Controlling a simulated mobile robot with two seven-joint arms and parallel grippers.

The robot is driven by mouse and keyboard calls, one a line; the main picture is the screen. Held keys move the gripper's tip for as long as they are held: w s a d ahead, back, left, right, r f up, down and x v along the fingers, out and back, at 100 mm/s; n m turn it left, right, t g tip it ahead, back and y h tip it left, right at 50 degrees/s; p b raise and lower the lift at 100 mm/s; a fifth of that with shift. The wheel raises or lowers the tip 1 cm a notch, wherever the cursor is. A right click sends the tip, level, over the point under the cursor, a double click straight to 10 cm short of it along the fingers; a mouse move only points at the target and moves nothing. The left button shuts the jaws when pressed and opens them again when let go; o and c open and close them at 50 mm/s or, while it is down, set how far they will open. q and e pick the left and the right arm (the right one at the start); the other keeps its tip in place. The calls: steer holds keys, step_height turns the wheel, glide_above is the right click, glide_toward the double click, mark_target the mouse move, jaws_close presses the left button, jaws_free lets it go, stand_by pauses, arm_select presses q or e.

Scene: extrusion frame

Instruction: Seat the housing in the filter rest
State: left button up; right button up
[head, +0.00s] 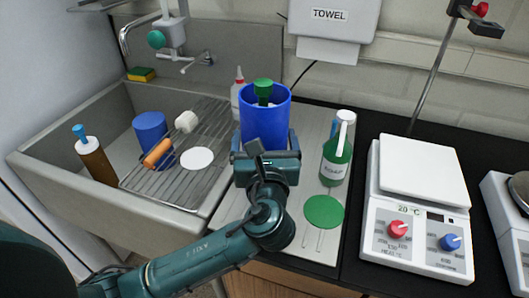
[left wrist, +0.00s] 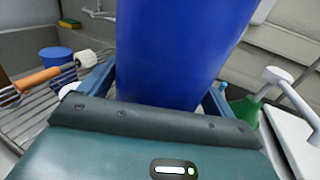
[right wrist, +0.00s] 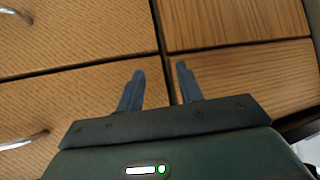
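A tall blue cylinder, which I take to be the housing (head: 264,112), stands upright over the pale drainboard beside the sink. A green knobbed piece (head: 263,90) shows in its open top. My left gripper (head: 265,140) has a finger on each side of the housing, and both appear to touch it. The housing (left wrist: 175,50) fills the middle of the left wrist view; its lower end is hidden behind my gripper. I cannot make out a filter rest for certain. My right gripper (right wrist: 160,75) is open and empty in front of wooden drawer fronts.
Right of my left gripper are a green soap bottle (head: 336,160) and a flat green disc (head: 324,211). A white hotplate (head: 420,205) stands farther right. The sink's wire rack (head: 190,130) holds a brush (head: 158,153). A red-tipped bottle (head: 237,95) stands behind the housing.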

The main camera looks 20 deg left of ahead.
arm_select(q)
steer(key=c, duration=1.1)
steer(key=shift+w+r, duration=0.1)
steer(key=shift+r, duration=0.05)
steer(key=shift+c, duration=0.4)
